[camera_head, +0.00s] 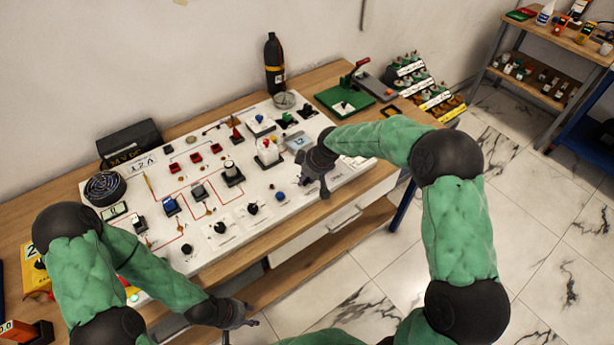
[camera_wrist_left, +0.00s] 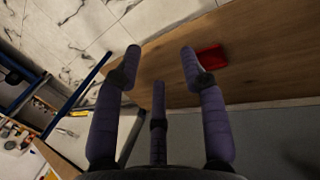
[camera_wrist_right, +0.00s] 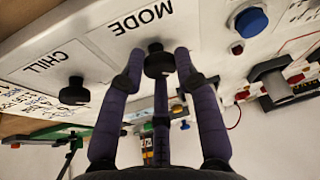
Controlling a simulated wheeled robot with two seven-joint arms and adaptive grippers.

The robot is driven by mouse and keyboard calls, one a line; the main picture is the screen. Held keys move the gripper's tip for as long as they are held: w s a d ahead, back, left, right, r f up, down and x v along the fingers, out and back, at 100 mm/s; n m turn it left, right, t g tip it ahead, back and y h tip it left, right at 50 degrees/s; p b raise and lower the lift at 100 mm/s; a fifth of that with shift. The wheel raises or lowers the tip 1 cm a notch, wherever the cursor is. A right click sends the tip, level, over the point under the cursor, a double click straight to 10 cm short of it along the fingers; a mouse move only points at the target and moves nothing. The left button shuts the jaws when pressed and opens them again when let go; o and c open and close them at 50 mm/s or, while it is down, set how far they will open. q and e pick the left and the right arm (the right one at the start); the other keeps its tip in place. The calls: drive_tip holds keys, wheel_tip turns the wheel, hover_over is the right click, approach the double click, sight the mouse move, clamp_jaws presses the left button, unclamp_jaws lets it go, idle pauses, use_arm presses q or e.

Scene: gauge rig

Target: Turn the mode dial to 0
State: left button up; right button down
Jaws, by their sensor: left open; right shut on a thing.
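The mode dial (camera_wrist_right: 157,62) is a black round knob beside the printed word MODE on the white panel, seen in the right wrist view. My right gripper (camera_wrist_right: 160,70) is shut on it, with fingers on both sides. The dial's pointer and scale marks cannot be read. In the head view my right gripper (camera_head: 314,178) is at the panel's right front part and hides the dial. My left gripper (camera_head: 238,318) is open and empty in front of the panel's front edge; its spread fingers show in the left wrist view (camera_wrist_left: 160,70).
A second black knob (camera_wrist_right: 74,92) labelled CHILL is beside the mode dial. A blue button (camera_wrist_right: 251,22) is on its other side. The white panel (camera_head: 200,250) carries several switches and knobs. A green board (camera_head: 345,100) stands behind. A red object (camera_wrist_left: 207,57) lies near my left gripper.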

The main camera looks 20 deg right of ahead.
drive_tip(key=shift+w+a+m+t+b, duration=0.1)
drive_tip(key=shift+m+t+b, duration=0.25)
drive_tip(key=shift+m, duration=0.45)
drive_tip(key=m+h+b, duration=0.2)
drive_tip(key=m+b, duration=0.3)
drive_tip(key=b, duration=0.1)
drive_tip(key=shift+a+b, duration=0.15)
drive_tip(key=shift+b, duration=0.25)
drive_tip(key=shift+m+h+b, duration=0.3)
drive_tip(key=shift+m+b, duration=0.2)
drive_tip(key=shift+b, duration=0.05)
drive_tip(key=shift+r+m+b, duration=0.15)
drive_tip(key=shift+m+b, duration=0.15)
drive_tip(key=shift+b, duration=0.05)
drive_tip(key=shift+r, duration=0.1)
drive_tip(key=c, duration=1.2)
unclamp_jaws()
drive_tip(key=o, duration=0.3)
